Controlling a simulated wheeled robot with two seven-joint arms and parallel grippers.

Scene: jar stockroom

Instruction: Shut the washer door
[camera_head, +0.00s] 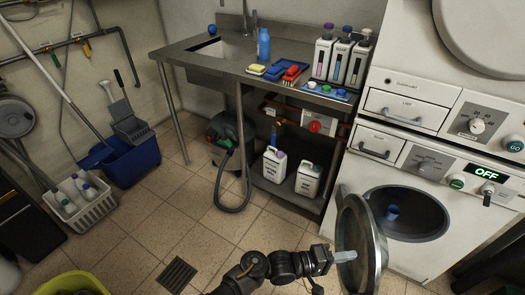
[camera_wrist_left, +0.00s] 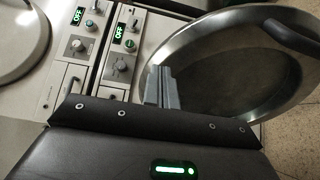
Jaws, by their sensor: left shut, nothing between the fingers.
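The washer (camera_head: 450,190) stands at the right in the head view, with its round drum opening dark and a small blue item (camera_head: 392,213) inside. Its round door (camera_head: 350,240) is swung open, seen nearly edge-on in front of the opening's left side. The door also fills the upper right of the left wrist view (camera_wrist_left: 240,65). My left gripper (camera_head: 332,256) is shut and empty, with its fingertips close to the outer left side of the door. I cannot tell whether they touch it. The gripper's fingers also show in the wrist view (camera_wrist_left: 161,88). My right gripper is not seen.
A steel sink counter (camera_head: 215,60) with bottles and sponges stands at the back. Jugs (camera_head: 274,163) sit on its lower shelf, beside a grey hose (camera_head: 236,208). A blue mop bucket (camera_head: 125,160) and a white basket (camera_head: 82,205) stand left. The tiled floor between is clear.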

